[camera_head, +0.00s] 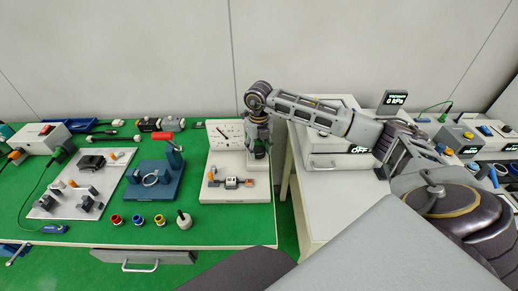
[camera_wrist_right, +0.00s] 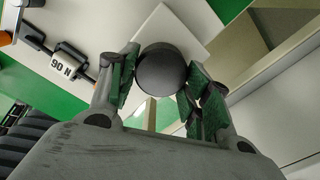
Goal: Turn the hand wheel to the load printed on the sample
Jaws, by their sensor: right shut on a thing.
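The sample (camera_head: 232,183) is a small grey piece lying on the white test stand (camera_head: 214,194). In the right wrist view the sample's label (camera_wrist_right: 62,66) reads 90 N. A dial face with a thin pointer (camera_head: 222,133) stands upright at the back of the stand; its reading is too small to tell. The hand wheel (camera_wrist_right: 162,70) shows as a dark round knob in the right wrist view. My right gripper (camera_head: 260,150) comes down over the right side of the stand. Its green-padded fingers (camera_wrist_right: 160,78) are shut on the hand wheel from both sides. My left gripper is not in view.
The green bench holds a blue clamp fixture (camera_head: 152,185), a grey plate with fittings (camera_head: 80,190) and several small coloured parts in front. A white table (camera_head: 330,200) to the right bears a device reading OFF and a display (camera_head: 394,99) reading 0 kPa.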

